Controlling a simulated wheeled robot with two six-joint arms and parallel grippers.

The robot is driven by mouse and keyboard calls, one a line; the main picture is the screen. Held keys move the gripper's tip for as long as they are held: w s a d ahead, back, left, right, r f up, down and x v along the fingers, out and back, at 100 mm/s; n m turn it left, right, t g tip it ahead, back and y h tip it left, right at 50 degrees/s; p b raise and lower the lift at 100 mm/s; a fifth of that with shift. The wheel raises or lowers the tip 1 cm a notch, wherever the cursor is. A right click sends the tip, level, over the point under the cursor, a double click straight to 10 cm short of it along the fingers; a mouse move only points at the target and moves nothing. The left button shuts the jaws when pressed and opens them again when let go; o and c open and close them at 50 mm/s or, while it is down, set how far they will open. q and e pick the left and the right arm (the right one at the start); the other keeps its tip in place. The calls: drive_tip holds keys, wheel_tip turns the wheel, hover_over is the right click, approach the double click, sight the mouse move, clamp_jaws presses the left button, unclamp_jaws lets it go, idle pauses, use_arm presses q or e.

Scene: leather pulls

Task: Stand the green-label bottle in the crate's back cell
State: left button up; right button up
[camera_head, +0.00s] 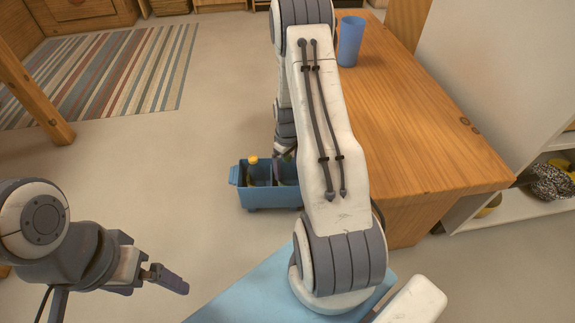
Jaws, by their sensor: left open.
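A blue crate (251,200) with separate cells stands on the floor beside the wooden table. A bottle with a yellow cap (252,161) stands in its left cell. Dark green glass (286,175) shows in the cell to the right, partly behind my right arm; no label is readable on either. My right arm reaches over and down to the crate, and the right gripper (284,154) is at the crate's top, mostly hidden, so its hold cannot be seen. My left gripper (152,283) is open and empty at the lower left, well apart from the crate.
The wooden table (425,130) stands right of the crate, with a blue cup (350,42) at its far end. A white shelf (500,208) is at the right. A striped rug (110,75) lies at the back left. The floor left of the crate is clear.

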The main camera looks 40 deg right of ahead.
sight(288, 157)
wheel_tip(288, 157, up, 12)
drive_tip(key=p, duration=0.8)
drive_tip(key=shift+r, duration=0.2)
drive_tip(key=shift+f, duration=0.1)
wheel_tip(288, 157, down, 13)
drive_tip(key=b, duration=0.8)
drive_tip(key=shift+b, duration=0.3)
wheel_tip(288, 157, up, 4)
drive_tip(key=p, duration=0.2)
drive_tip(key=shift+f+p, duration=0.1)
drive_tip(key=shift+p, duration=0.2)
drive_tip(key=shift+r+p, duration=0.35)
drive_tip(key=shift+r, duration=0.25)
